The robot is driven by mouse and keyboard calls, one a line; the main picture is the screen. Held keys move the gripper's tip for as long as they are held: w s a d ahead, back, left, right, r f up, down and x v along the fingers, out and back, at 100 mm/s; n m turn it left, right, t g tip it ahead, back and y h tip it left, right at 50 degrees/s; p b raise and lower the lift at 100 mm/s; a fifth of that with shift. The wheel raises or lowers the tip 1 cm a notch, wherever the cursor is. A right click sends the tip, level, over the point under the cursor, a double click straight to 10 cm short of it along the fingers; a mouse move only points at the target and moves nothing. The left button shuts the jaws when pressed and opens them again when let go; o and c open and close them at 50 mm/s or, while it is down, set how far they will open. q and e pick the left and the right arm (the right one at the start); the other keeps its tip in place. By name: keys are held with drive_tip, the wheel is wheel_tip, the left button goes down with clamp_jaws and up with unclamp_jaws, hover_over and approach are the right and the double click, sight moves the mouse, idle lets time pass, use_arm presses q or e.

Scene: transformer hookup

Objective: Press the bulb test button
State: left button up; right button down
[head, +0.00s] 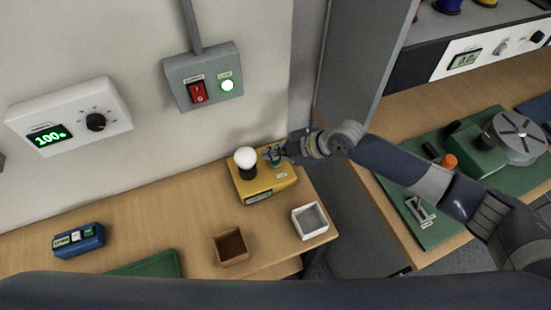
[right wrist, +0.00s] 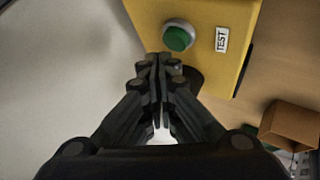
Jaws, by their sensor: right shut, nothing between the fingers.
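The yellow bulb tester (head: 268,184) stands on the wooden bench against the wall, with a white bulb (head: 245,158) in a black socket on its top. In the right wrist view its yellow face (right wrist: 200,15) shows a green round button (right wrist: 178,37) beside a TEST label (right wrist: 221,40). My right gripper (head: 280,155) is at the tester's top, next to the bulb. In the right wrist view the gripper (right wrist: 157,62) is shut and empty, its tips just below the button in the picture. I cannot tell whether they touch it. The bulb looks white. My left gripper is not in view.
A brown box (head: 231,247) and a white box (head: 310,221) stand in front of the tester. A blue device (head: 79,240) lies at the left. A grey switch box (head: 204,75) and a white dial panel (head: 70,115) are on the wall. A grey cabinet panel (head: 365,70) stands right.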

sight(275, 163)
idle(0.3)
drive_tip(key=shift+f+b, duration=0.45)
drive_tip(key=shift+f+b, duration=0.45)
idle(0.6)
drive_tip(key=shift+r, duration=0.1)
drive_tip(key=shift+r+p, duration=0.65)
drive_tip(key=shift+r, duration=0.15)
drive_tip(key=shift+r+p, duration=1.9)
drive_tip(key=shift+r, duration=0.65)
drive_tip(key=shift+s+f, duration=0.1)
drive_tip(key=shift+f, duration=0.05)
